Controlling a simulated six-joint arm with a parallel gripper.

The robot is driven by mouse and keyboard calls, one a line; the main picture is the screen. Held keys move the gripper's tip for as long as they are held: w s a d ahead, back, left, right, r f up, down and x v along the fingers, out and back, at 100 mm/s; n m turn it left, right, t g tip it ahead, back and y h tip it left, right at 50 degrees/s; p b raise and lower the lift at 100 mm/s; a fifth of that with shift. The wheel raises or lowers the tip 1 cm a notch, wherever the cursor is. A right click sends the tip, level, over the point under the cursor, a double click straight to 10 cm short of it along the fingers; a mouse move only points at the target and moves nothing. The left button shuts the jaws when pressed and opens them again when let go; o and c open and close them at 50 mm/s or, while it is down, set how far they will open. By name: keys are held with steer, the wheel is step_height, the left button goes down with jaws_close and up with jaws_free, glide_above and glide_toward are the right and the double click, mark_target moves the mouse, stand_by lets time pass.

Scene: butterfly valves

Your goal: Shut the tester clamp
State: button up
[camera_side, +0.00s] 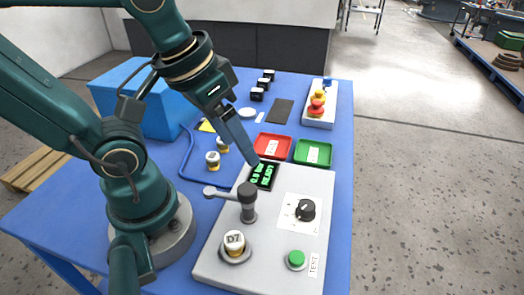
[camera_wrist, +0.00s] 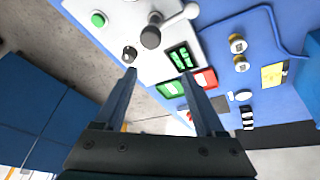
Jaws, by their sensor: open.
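The grey tester (camera_side: 215,262) stands at the front of the blue table. Its clamp has a dark upright post (camera_side: 248,203) and a grey lever (camera_side: 221,193) that points left in the side view, ending in a round knob. A valve marked D7 (camera_side: 234,241) sits in the round seat in front of the clamp; the lever does not lie over it. The wrist view shows the clamp post (camera_wrist: 150,38) and lever (camera_wrist: 181,14). My gripper (camera_side: 252,162) is open and empty, above the tester's back edge near the display. Its two fingers (camera_wrist: 159,75) are apart in the wrist view.
The tester also has a display (camera_side: 263,176), black dial (camera_side: 305,209) and green button (camera_side: 296,258). Red (camera_side: 273,146) and green (camera_side: 313,153) trays lie behind it. Two valves (camera_side: 213,160) stand left, beside a blue hose (camera_side: 186,163). A button box (camera_side: 319,108) is at the back.

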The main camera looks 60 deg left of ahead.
mark_target(248, 189)
steer(key=shift+w+d+f+n+g, duration=0.2)
steer(key=shift+d+n+g, duration=0.25)
steer(key=shift+g, duration=0.65)
steer(key=shift+w+d+f+g, duration=0.15)
steer(key=shift+d+f+g, duration=0.45)
steer(key=shift+g, duration=0.3)
steer(key=shift+d+f+m, duration=0.1)
steer(key=shift+f+m, duration=0.15)
steer(key=shift+f, duration=2.55)
jaws_close()
steer(key=shift+d+r, duration=0.1)
